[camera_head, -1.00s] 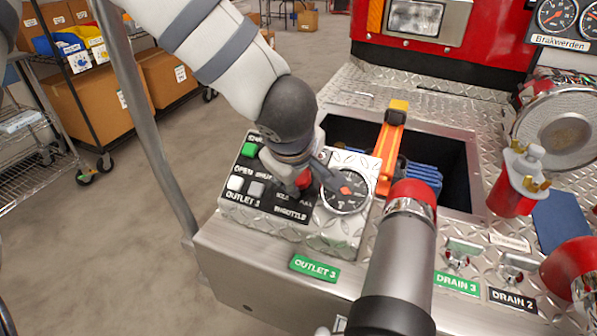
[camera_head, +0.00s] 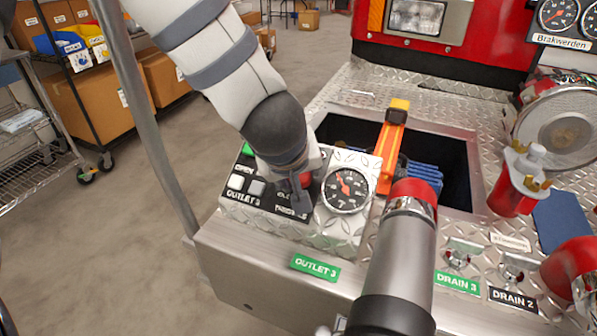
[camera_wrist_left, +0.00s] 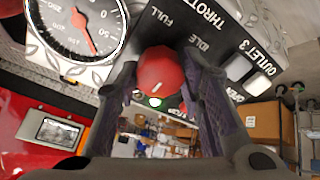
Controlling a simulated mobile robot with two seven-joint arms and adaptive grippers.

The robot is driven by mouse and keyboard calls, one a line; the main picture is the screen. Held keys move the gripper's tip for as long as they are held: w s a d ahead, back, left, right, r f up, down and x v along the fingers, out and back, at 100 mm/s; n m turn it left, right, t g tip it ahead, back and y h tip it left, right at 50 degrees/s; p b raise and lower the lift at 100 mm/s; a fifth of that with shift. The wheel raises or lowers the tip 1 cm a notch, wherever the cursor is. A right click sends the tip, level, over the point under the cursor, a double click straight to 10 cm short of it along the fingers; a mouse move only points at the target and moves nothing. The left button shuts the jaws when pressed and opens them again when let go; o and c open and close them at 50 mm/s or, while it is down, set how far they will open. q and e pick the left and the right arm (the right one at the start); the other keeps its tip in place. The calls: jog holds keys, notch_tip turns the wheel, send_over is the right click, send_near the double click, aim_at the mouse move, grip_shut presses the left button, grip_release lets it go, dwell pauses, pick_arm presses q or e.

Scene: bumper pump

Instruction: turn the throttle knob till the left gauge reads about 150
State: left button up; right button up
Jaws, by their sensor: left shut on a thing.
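The red throttle knob (camera_head: 305,180) sits on the sloped control panel, partly hidden by my left gripper (camera_head: 303,188). In the left wrist view the round red knob (camera_wrist_left: 160,75) lies between the two fingers of my left gripper (camera_wrist_left: 161,84), which is shut on it. The white pointer mark on the knob shows. The black round gauge (camera_head: 346,190) is just right of the knob, with its red needle pointing up and slightly left. The gauge (camera_wrist_left: 75,30) is partly cut off in the wrist view; I cannot read its value exactly. My right gripper is out of view.
A red-tipped metal cylinder (camera_head: 410,225) stands in front, right of the gauge. An orange tool (camera_head: 390,145) rises behind the panel beside an open dark well. A grey post (camera_head: 150,120) is at left.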

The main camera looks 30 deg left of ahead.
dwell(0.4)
pick_arm(q)
jog(key=o, duration=1.1)
jog(key=shift+o, duration=0.2)
jog(key=v, duration=1.2)
